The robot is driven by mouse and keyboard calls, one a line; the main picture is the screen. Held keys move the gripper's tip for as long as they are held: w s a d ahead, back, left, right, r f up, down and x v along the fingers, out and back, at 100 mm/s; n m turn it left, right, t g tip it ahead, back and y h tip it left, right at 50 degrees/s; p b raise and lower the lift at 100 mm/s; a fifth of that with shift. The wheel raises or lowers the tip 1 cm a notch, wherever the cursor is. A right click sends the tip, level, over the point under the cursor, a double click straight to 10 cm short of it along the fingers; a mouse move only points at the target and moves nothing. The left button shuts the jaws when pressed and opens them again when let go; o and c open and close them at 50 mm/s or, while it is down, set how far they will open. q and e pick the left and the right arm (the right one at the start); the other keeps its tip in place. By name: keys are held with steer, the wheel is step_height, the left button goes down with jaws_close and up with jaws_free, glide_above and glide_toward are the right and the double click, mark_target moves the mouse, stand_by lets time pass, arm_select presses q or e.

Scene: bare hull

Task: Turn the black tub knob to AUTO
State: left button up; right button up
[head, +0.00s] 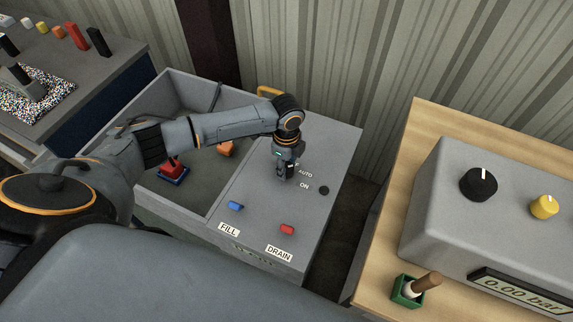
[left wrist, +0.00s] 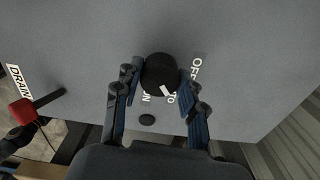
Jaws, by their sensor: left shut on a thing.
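The black tub knob (left wrist: 158,70) stands on the grey panel, with a finger of my left gripper (left wrist: 159,78) on each side of it. The gripper is shut on it. The knob's white mark points towards the partly hidden AUTO label (left wrist: 173,98), with ON and OFF partly covered on either side. In the head view my left gripper (head: 285,172) points down at the panel and hides most of the knob. The AUTO label (head: 305,174) and the ON label (head: 304,187) show beside it. My right gripper is in neither view.
A black round button (head: 324,190) sits near the knob. A blue handle (head: 235,206) and red handle (head: 287,229) stand above FILL and DRAIN. The open tub (head: 170,205) holds an orange block (head: 226,148). A grey gauge box (head: 425,205) stands on a wooden table at right.

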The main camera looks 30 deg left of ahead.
mark_target(287, 167)
arm_select(q)
steer(key=o, duration=1.1)
steer(key=shift+o, duration=0.2)
step_height(287, 167, up, 12)
